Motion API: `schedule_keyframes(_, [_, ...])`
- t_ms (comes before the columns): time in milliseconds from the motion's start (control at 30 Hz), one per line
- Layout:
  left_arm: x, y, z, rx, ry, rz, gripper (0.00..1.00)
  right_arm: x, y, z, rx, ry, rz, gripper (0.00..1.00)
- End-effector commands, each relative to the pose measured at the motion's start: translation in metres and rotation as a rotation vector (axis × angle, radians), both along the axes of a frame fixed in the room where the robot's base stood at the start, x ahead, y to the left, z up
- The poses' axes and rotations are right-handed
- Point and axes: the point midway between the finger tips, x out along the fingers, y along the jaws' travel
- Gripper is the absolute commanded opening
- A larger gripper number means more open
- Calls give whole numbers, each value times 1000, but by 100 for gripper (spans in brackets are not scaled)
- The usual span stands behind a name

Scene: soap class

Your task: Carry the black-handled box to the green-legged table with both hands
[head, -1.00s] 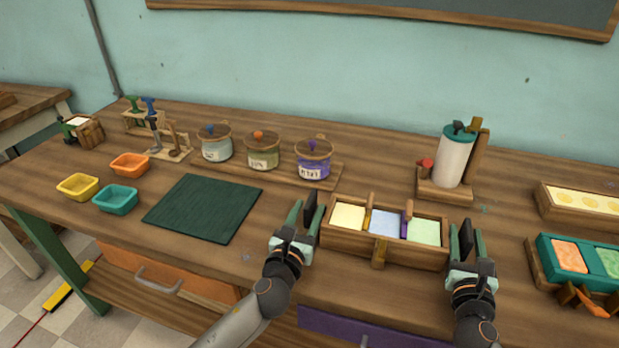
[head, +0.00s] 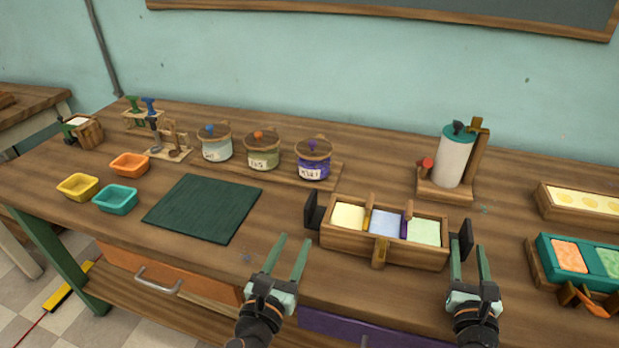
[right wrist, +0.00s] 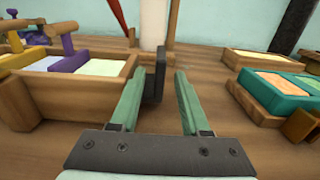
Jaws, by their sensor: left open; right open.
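The black-handled box is a wooden box (head: 340,240) with yellow, blue and green blocks in compartments. It stands upright on the green-legged table (head: 270,180) near its front edge, and also shows in the right wrist view (right wrist: 90,100). Its left black handle (head: 312,210) is clear of my left gripper (head: 292,244), which is open and empty, nearer me and lower left. Its right black handle (head: 465,240) is close to the fingertips of my right gripper (head: 470,252), which is open. In the right wrist view the handle shows just beyond the left finger; contact cannot be told.
A dark green mat (head: 205,208) lies to the left, with several jars behind the box. A paper roll stand (head: 453,160) is behind right. A teal tray (head: 590,260) lies at right. Another wooden table (head: 30,108) stands at far left.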

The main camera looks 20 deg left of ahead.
Motion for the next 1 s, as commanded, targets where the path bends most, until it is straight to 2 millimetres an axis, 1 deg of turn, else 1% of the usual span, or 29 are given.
schedule_keyframes(33, [0,0,0,0,0,0,46,-13,1,-1,1,3,3,46])
schedule_keyframes(200, [0,0,0,0,0,0,46,-47,1,-1,0,3,2,46])
schedule_keyframes(300, [0,0,0,0,0,0,46,-62,1,-1,1,2,2,46])
schedule_keyframes(400, [0,0,0,0,0,0,46,-71,1,0,1,1,2,46])
schedule_keyframes(567, [0,0,0,0,0,0,46,-77,1,0,1,0,1,46])
schedule_keyframes(833, [0,0,0,0,0,0,46,-77,1,0,1,0,1,46])
schedule_keyframes(1000, [0,0,7,0,0,0,46,-77,1,8,1,0,1,46])
